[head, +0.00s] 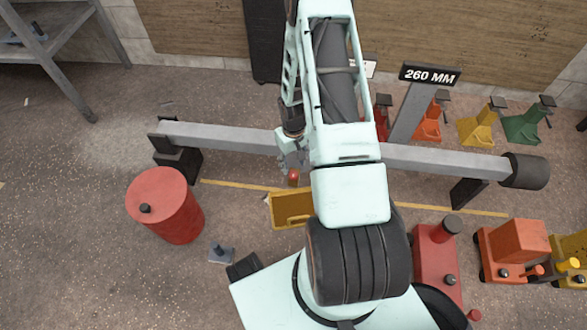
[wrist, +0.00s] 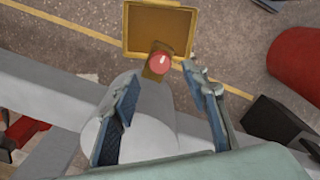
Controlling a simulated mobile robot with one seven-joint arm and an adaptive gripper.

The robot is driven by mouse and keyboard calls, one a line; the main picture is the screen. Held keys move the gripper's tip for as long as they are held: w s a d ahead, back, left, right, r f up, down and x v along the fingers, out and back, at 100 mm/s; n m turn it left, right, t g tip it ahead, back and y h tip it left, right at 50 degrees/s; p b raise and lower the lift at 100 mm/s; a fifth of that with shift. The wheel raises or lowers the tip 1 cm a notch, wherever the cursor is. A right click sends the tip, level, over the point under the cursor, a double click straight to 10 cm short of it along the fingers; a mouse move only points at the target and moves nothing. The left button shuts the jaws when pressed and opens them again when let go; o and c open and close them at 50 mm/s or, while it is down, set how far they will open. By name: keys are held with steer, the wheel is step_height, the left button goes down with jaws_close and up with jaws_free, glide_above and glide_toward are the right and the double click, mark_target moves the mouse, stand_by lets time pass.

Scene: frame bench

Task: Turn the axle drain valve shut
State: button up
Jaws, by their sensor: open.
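The drain valve shows in the wrist view as a round red knob (wrist: 162,62) with a small pale mark, on a brass-coloured body (wrist: 152,74). In the head view the red knob (head: 293,177) shows just in front of the grey axle beam (head: 230,138). My gripper (wrist: 160,80) is open and empty; its two blue-grey fingers stand left and right of the knob in the picture, apart from it. In the head view my gripper (head: 291,157) is beside the beam, close to the knob and partly hidden by my arm.
A yellow tray (head: 278,213) lies below the valve. A red drum (head: 175,215) stands at left, with dark stands under the beam's ends. Coloured jacks (head: 470,128) stand behind at right; orange machines (head: 518,252) stand at front right. A "260 MM" sign (head: 430,75) rises behind the beam.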

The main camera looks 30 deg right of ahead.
mark_target(294, 174)
step_height(294, 174, up, 6)
steer(key=shift+r, duration=0.2)
stand_by(0.6)
